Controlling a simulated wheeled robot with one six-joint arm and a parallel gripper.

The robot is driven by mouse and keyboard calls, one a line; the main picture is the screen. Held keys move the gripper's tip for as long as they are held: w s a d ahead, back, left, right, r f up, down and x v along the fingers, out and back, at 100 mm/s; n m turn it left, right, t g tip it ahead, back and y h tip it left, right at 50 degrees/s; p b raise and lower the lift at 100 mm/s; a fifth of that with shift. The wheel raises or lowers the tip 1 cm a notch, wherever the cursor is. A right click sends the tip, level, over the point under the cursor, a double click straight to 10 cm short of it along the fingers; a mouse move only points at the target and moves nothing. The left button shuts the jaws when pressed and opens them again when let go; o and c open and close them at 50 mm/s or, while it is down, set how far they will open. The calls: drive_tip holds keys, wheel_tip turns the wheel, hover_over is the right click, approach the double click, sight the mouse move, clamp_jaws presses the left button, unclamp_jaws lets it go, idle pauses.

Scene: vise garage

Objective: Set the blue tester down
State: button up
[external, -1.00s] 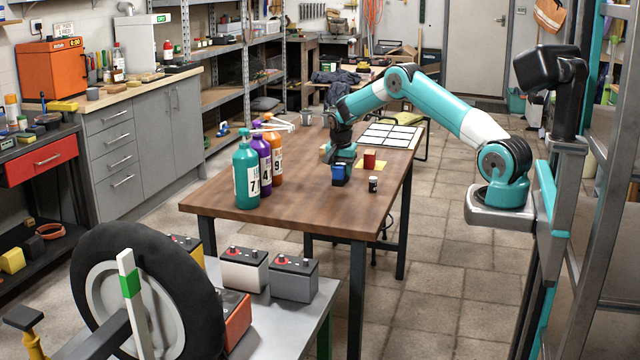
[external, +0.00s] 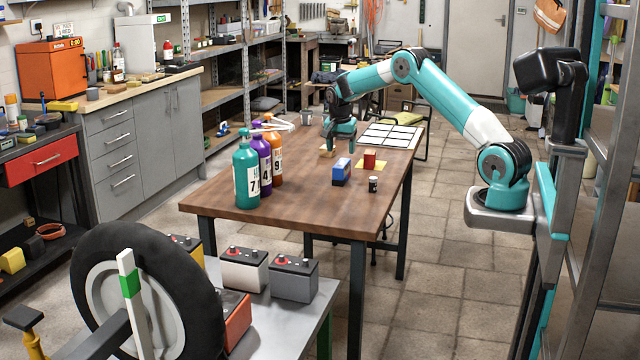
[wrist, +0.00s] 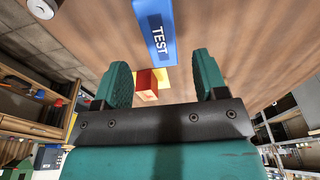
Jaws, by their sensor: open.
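The blue tester (external: 341,172) is a small blue block standing on the wooden table (external: 300,187) in the external view. In the wrist view the tester (wrist: 156,30) shows its blue face with the word TEST, beyond my fingertips. My gripper (external: 340,143) is above the table, behind and above the tester in the external view, and apart from it. In the wrist view my gripper (wrist: 163,75) has its two teal fingers spread with nothing held between them.
A red block (external: 369,160) on a yellow square (external: 364,167) and a small dark jar (external: 373,184) are to the tester's right. Several numbered bottles, including a teal one (external: 246,175), stand left. A white gridded panel (external: 390,136) lies behind. The table's front is clear.

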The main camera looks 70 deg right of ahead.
sight(340, 164)
drive_tip(key=r, duration=0.3)
drive_tip(key=shift+a+r, duration=0.15)
drive_tip(key=shift+a, duration=0.15)
drive_tip(key=s+a+r+n+t+y, duration=0.1)
drive_tip(key=s+a+r+n, duration=0.2)
drive_tip(key=a, duration=0.6)
drive_tip(key=s+a+r+n, duration=0.1)
drive_tip(key=a+r+n, duration=0.3)
drive_tip(key=a, duration=0.5)
drive_tip(key=s+a+r+n+t+y, duration=0.15)
drive_tip(key=a+n, duration=0.35)
drive_tip(key=a, duration=0.5)
drive_tip(key=s+a+n+g+y, duration=0.1)
drive_tip(key=s+a+n, duration=0.5)
drive_tip(key=s+a, duration=0.3)
drive_tip(key=s+a+n+g+y, duration=0.1)
drive_tip(key=s+a+n, duration=0.6)
drive_tip(key=s, duration=1.1)
drive_tip(key=shift+s+a+r+y, duration=0.3)
drive_tip(key=shift+a+r+y, duration=0.15)
drive_tip(key=shift+a+y, duration=0.45)
